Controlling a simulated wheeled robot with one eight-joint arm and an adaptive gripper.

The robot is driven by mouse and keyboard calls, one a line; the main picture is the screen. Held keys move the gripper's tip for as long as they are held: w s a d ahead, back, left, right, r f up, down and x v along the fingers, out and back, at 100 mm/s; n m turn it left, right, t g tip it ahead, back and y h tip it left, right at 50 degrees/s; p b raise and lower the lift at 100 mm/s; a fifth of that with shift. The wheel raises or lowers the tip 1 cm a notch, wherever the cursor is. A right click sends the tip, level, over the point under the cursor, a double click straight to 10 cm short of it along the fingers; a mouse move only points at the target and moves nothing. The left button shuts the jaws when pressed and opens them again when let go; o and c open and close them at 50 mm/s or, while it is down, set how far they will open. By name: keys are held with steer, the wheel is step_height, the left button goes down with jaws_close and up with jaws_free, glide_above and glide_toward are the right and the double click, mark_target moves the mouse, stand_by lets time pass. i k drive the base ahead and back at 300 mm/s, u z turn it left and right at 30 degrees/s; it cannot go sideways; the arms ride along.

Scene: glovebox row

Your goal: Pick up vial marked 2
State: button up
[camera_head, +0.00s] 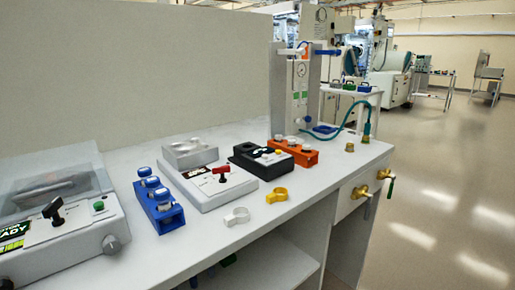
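An orange rack (303,157) further right also holds small items with pale tops. The markings are too small to read, so I cannot tell which vial is marked 2. My gripper is not in view.
Open floor (446,190) lies at right.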

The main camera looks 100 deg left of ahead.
mark_target(291, 142)
steer(key=k, duration=0.6)
steer(key=u, duration=2.7)
steer(key=i, duration=1)
steer(key=u, duration=0.05)
